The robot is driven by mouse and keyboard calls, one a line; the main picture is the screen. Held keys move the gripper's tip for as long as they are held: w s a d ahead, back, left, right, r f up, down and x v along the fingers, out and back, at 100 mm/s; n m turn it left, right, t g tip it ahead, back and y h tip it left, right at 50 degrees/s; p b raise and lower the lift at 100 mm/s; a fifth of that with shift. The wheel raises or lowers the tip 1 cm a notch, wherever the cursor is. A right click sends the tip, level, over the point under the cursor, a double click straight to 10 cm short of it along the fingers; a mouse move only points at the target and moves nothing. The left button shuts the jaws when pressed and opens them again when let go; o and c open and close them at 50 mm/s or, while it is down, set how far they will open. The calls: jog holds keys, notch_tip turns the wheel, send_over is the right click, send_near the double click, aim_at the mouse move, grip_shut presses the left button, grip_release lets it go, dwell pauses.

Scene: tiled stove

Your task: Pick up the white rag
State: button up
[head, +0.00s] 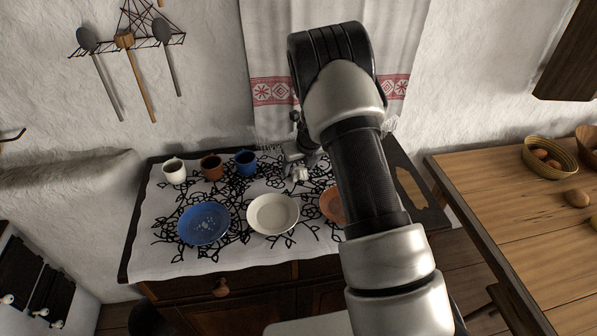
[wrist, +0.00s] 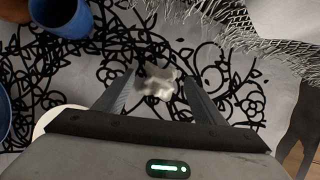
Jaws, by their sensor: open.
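The white rag (wrist: 156,84) is a small crumpled pale piece on the black-patterned white cloth. In the wrist view it lies between the two fingers of my gripper (wrist: 158,88), near their tips. The fingers are open, with a gap on each side of the rag. I cannot tell how high above the cloth the fingertips are. In the head view a small pale shape at the cloth's back middle looks like the rag (head: 299,174); my arm hides much of the gripper there.
The patterned cloth (head: 165,255) covers a dark cabinet. A blue cup (head: 246,163), brown cup (head: 210,166) and white cup (head: 174,171) stand left. A blue plate (head: 203,223), white plate (head: 272,213) and partly hidden orange plate (head: 331,205) lie in front. A wooden table (head: 500,215) stands right.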

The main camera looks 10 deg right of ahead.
aim_at(299, 169)
jog(key=c, duration=1.1)
jog(key=shift+r, duration=0.1)
notch_tip(299, 169, up, 10)
jog(key=shift+f, duration=0.1)
jog(key=shift+c, duration=0.2)
jog(key=shift+o, duration=1.3)
jog(key=shift+c, duration=0.8)
